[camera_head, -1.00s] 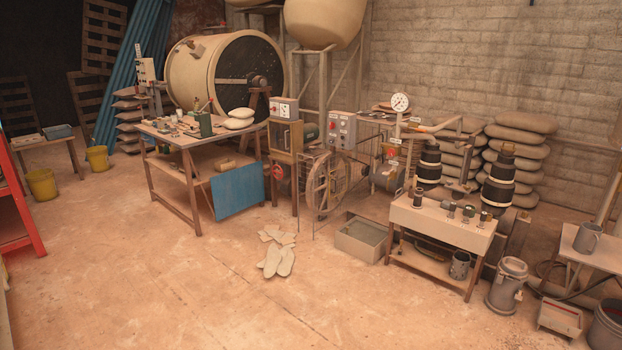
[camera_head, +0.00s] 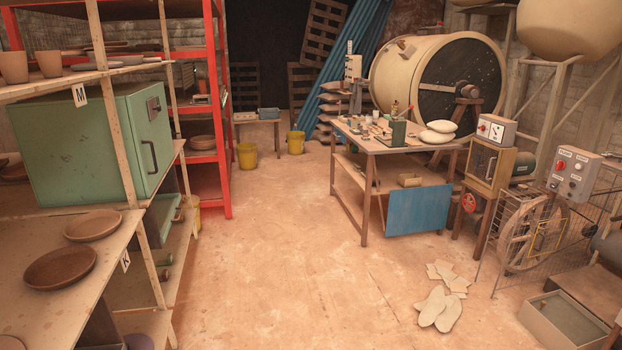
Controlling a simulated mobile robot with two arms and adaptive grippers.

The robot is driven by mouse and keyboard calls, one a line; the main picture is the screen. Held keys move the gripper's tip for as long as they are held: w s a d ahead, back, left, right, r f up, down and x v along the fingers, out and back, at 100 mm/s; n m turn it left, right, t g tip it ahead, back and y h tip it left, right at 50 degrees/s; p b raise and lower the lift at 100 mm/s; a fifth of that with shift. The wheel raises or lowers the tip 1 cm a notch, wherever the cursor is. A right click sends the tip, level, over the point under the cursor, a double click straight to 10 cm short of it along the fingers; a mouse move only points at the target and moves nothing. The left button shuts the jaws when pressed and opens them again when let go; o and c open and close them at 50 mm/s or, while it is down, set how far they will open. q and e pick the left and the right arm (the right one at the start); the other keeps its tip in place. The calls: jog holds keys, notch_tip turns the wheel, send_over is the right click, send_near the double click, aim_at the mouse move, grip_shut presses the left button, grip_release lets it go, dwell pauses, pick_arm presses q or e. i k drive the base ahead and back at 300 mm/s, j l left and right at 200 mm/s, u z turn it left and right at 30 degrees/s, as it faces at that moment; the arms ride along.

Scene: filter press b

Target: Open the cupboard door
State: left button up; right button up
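A green metal cabinet (camera_head: 80,150) stands on a wooden shelf at the left. Its front door (camera_head: 148,130) faces right, looks shut and carries a dark vertical handle (camera_head: 149,158). A small wooden cabinet (camera_head: 508,168) stands by the work table at the right. Its front door (camera_head: 483,163) also looks shut and has a handle. I cannot tell which of the two is the cupboard. Neither of my grippers is in view.
Wooden shelving (camera_head: 134,226) with bowls fills the left side, and a red rack (camera_head: 222,120) stands behind it. The work table (camera_head: 372,143) with a blue panel stands right of centre. The middle floor is clear.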

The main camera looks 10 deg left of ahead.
aim_at(153, 140)
jog(key=i+j+u, duration=0.2)
jog(key=i+u, duration=0.2)
jog(key=i+j+u, duration=0.1)
jog(key=i+u, duration=0.2)
jog(key=u, duration=0.15)
jog(key=i+u, duration=0.4)
jog(key=k+l, duration=0.05)
jog(key=k, duration=0.05)
